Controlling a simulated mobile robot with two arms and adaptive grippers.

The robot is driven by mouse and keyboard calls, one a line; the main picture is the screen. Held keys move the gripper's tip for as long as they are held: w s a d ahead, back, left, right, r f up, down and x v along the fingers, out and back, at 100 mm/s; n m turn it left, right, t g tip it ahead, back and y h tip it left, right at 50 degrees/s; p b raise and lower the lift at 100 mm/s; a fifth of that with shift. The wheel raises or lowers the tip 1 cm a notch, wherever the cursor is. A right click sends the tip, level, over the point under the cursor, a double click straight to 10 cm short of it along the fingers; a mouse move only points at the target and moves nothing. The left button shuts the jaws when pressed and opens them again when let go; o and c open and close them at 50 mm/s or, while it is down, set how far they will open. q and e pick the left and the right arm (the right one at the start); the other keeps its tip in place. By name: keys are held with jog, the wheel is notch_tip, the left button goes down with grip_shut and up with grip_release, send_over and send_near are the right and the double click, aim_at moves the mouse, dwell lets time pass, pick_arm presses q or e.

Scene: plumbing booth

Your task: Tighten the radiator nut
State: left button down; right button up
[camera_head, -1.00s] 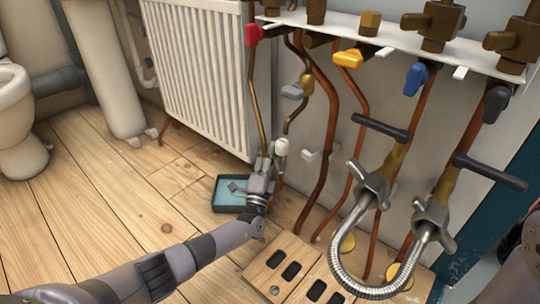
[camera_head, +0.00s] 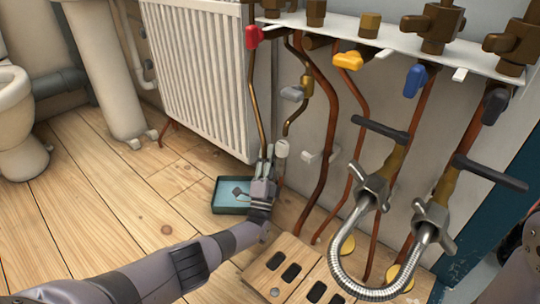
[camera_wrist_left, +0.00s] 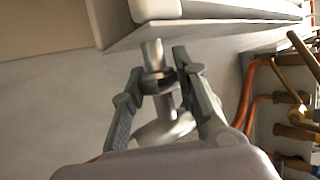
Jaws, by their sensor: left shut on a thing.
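The radiator (camera_head: 200,75) stands against the wall at the back left. My left gripper (camera_head: 267,155) is low beside its bottom right corner, where a copper pipe comes down. In the left wrist view, the two fingers of my left gripper (camera_wrist_left: 160,72) are closed around the metal radiator nut (camera_wrist_left: 154,80) on a short silvery pipe fitting (camera_wrist_left: 152,50). The fingers hide part of the nut, and how tight it is cannot be told. In the head view the nut is hidden by the gripper. My right gripper is not in view.
A teal tray (camera_head: 219,207) lies on the floor just left of my gripper. Copper pipes and a braided hose (camera_head: 340,235) fill the right side. A slotted wooden block (camera_head: 265,265) is in front.

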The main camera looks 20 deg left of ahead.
pick_arm(q)
jog(key=c, duration=1.2)
grip_release()
jog(key=shift+c, duration=0.2)
jog(key=s+d+f, duration=0.2)
jog(key=s, duration=1.2)
jog(key=shift+s, duration=0.1)
